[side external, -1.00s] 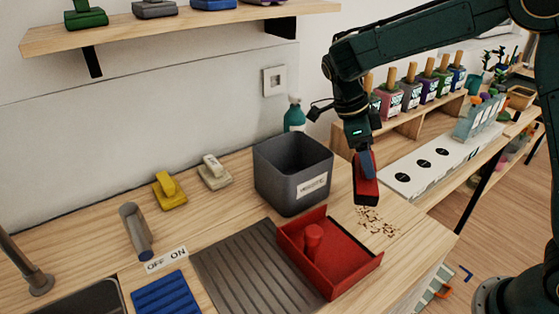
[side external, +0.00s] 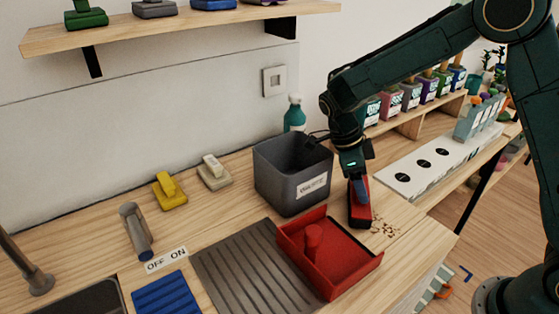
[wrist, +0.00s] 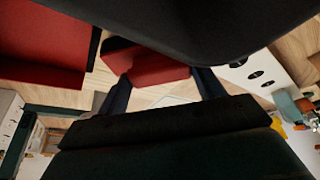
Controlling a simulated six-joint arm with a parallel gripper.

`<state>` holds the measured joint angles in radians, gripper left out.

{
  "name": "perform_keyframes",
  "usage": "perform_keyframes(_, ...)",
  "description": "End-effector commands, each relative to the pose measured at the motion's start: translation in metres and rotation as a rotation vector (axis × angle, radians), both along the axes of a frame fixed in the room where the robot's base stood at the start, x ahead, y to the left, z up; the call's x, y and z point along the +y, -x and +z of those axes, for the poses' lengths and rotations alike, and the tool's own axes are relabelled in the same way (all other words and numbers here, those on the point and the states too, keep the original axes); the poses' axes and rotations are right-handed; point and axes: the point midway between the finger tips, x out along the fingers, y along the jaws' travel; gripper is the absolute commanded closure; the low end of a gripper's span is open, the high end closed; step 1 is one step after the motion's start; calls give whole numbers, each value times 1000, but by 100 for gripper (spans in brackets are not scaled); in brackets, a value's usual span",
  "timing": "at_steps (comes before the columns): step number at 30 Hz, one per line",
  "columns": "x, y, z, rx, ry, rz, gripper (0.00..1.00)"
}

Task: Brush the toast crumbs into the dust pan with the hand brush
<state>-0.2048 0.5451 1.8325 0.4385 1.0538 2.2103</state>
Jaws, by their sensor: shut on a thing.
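My gripper (side external: 358,190) is shut on the red hand brush (side external: 361,214), and its dark bristle edge is down at the counter. The brush also shows between my fingers in the wrist view (wrist: 160,66). The toast crumbs (side external: 385,227) lie on the wooden counter just right of the brush; any under the brush are hidden. The red dust pan (side external: 365,266) sits left of and nearer than the brush, with a raised red handle (side external: 313,240). A small gap of counter shows between brush and pan. In the wrist view the dust pan (wrist: 45,45) fills the upper left.
A dark grey bin (side external: 280,180) stands close behind the dust pan, left of my gripper. A ribbed grey mat (side external: 245,270) lies left of the pan. Yellow (side external: 170,192) and beige (side external: 214,172) brushes stand farther back. The counter's right edge is close to the crumbs.

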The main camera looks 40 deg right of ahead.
Motion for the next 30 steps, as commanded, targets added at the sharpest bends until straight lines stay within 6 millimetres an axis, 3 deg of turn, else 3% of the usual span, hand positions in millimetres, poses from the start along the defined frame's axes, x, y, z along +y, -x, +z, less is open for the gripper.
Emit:
perform_keyframes(2,0,4,-11,4,1,0,50)
perform_keyframes(3,0,8,-7,1,1,0,54)
perform_keyframes(30,0,90,-11,3,1,1,54)
